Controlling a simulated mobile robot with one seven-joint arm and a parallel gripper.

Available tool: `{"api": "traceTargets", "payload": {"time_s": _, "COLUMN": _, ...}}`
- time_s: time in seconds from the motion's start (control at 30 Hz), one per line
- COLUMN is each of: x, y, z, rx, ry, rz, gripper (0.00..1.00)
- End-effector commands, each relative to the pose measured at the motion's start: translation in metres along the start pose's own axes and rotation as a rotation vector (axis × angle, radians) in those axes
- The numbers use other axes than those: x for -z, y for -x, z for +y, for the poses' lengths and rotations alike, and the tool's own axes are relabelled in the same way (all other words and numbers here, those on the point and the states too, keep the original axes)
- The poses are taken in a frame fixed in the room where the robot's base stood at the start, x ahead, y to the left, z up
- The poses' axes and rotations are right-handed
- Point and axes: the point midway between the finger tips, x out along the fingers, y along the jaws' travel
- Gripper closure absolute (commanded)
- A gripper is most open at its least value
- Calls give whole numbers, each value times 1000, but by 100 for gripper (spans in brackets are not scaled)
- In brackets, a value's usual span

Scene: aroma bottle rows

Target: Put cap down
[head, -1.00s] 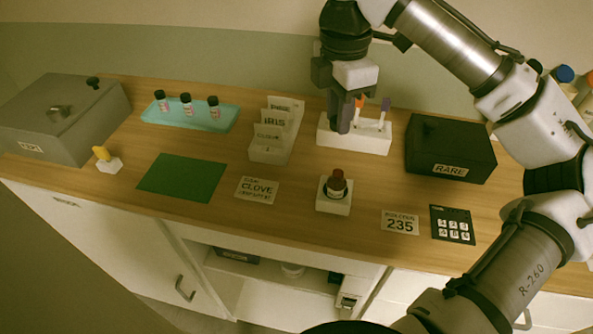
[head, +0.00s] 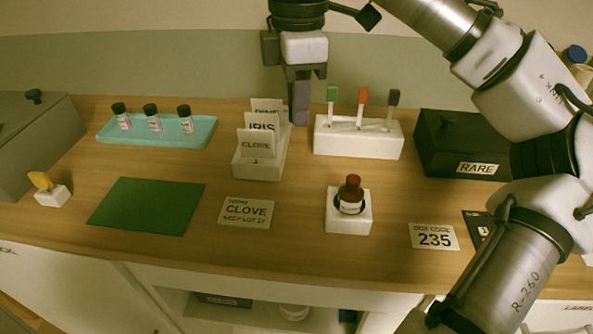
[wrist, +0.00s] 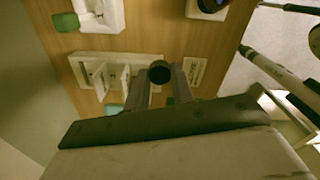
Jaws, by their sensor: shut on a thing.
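My gripper (head: 300,108) points down behind the card holder, left of the white stand. In the wrist view, its two fingers (wrist: 160,80) are shut on a dark round cap (wrist: 160,71). The cap is hard to make out in the head view. A small amber bottle (head: 350,197) with a reddish-brown top and white label stands upright in a white block (head: 349,223). A green mat (head: 145,205) lies bare at the front left.
A white card holder (head: 258,168) stands close to my gripper. A white stand (head: 358,145) holds three coloured-tip sticks. A teal tray (head: 160,140) holds three black-capped vials. A black RARE box (head: 462,150) is at right. A CLOVE card (head: 246,212) lies in front.

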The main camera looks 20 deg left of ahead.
Motion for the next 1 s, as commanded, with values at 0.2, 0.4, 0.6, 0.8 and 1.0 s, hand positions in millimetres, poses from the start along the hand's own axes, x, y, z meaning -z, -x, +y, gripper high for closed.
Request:
{"api": "traceTargets", "payload": {"time_s": 0.2, "x": 0, "y": -57, "z": 0, "rx": 1, "ry": 3, "rz": 2, "gripper": 98}}
{"api": "traceTargets", "payload": {"time_s": 0.4, "x": 0, "y": -77, "z": 0, "rx": -1, "ry": 0, "rz": -1, "gripper": 98}}
{"api": "traceTargets", "payload": {"time_s": 0.6, "x": 0, "y": -96, "z": 0, "rx": 1, "ry": 1, "rz": -1, "gripper": 98}}
{"api": "traceTargets", "payload": {"time_s": 0.8, "x": 0, "y": -121, "z": 0, "rx": 0, "ry": 1, "rz": -1, "gripper": 98}}
{"api": "traceTargets", "payload": {"time_s": 1.0, "x": 0, "y": -121, "z": 0, "rx": -1, "ry": 1, "rz": -1, "gripper": 98}}
